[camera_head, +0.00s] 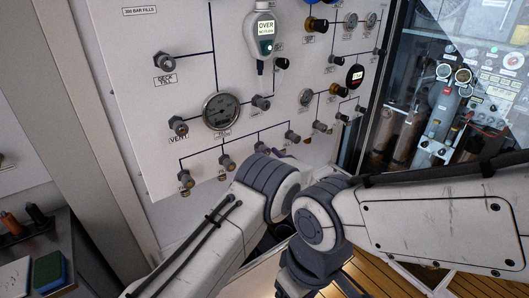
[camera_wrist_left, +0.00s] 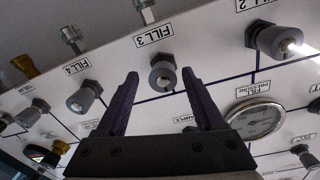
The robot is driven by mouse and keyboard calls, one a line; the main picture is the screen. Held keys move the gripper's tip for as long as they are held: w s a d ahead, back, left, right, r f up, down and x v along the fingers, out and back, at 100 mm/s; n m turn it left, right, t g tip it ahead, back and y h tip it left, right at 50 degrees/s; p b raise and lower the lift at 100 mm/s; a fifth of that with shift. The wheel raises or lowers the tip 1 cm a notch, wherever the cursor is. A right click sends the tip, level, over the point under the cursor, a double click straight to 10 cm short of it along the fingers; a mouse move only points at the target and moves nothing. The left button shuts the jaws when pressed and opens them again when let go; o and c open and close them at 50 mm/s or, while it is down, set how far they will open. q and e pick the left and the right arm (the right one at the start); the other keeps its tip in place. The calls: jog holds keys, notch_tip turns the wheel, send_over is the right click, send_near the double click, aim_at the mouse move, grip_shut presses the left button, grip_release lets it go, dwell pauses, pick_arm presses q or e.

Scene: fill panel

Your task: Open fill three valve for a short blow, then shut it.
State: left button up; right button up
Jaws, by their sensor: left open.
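The fill three valve is a grey knob (camera_wrist_left: 163,78) under the label "FILL 3" in the left wrist view. My left gripper (camera_wrist_left: 160,74) is open there, with one dark purple finger on each side of that knob in the picture. Whether the fingers reach around it or stop short, I cannot tell. In the head view my left arm covers most of the left gripper; a dark purple tip (camera_head: 280,153) shows beside a grey knob (camera_head: 262,147) in the bottom row. Labels there are too small to read.
Neighbouring knobs for fill four (camera_wrist_left: 84,98) and fill two (camera_wrist_left: 272,41) flank the valve. A round pressure gauge (camera_head: 221,112) sits above the row on the white panel (camera_head: 130,60). A handheld display (camera_head: 264,30) hangs higher. A glazed cabinet (camera_head: 450,90) stands at right.

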pick_arm(q)
jog(key=shift+a, duration=0.2)
jog(key=shift+w+a, duration=0.1)
grip_shut()
jog(key=shift+d+f+n+y+b, duration=0.15)
jog(key=shift+n+y+b, duration=0.15)
jog(key=shift+n+b, duration=5.05)
jog(key=shift+d+f+n+y+b, duration=0.15)
jog(key=shift+n+y+b, duration=0.15)
jog(key=shift+n+b, duration=5)
jog(key=shift+a+m+b, duration=0.1)
jog(key=shift+m+b, duration=0.75)
jog(key=shift+b, duration=0.15)
grip_release()
jog(key=shift+r, duration=0.15)
